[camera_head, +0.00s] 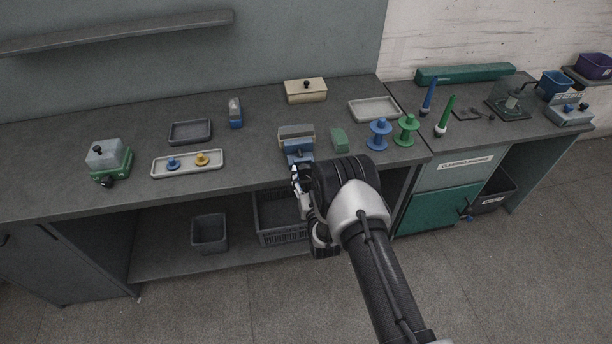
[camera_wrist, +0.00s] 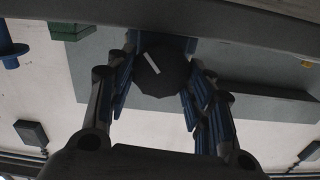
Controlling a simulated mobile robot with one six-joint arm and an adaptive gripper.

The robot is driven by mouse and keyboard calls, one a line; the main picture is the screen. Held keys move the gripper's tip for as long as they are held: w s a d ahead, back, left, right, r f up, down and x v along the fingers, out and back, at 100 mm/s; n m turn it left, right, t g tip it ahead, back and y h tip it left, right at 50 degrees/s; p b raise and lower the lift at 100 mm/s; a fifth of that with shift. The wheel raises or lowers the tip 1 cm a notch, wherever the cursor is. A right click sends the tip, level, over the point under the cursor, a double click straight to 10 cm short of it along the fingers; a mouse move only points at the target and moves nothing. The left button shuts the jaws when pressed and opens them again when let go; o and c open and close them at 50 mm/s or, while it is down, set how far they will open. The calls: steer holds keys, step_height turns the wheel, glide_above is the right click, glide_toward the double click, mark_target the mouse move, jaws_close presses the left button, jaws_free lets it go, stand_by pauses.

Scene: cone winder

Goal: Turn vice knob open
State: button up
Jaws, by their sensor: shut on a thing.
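The blue vice (camera_head: 299,150) stands at the front edge of the bench, with a light block at its jaws. Its dark, many-sided knob (camera_wrist: 162,72) shows in the wrist view with a white mark slanting from upper left to lower right. My gripper (camera_head: 300,178) is at the front of the vice. In the wrist view its two fingers (camera_wrist: 160,82) lie on the left and right sides of the knob, shut on it. The knob is hidden in the head view by my gripper and wrist.
A green block (camera_head: 339,140) and the blue spool (camera_head: 380,134) and green spool (camera_head: 406,130) stand right of the vice. Crates (camera_head: 281,218) sit on the shelf below. The bench front edge is close to my gripper.

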steer(key=shift+n, duration=0.4)
steer(key=n+b, duration=0.2)
steer(key=shift+a+f+n, duration=0.1)
steer(key=shift+n, duration=0.3)
steer(key=n+b, duration=0.2)
steer(key=n, duration=0.1)
steer(key=shift+n, duration=0.4)
steer(key=n+b, duration=0.4)
steer(key=n, duration=0.3)
steer(key=shift+a+f, duration=0.1)
steer(key=n+b, duration=0.3)
steer(key=n, duration=0.3)
steer(key=shift+s, duration=0.1)
steer(key=n, duration=0.4)
steer(key=shift+f, duration=0.1)
steer(key=shift+n, duration=1.8)
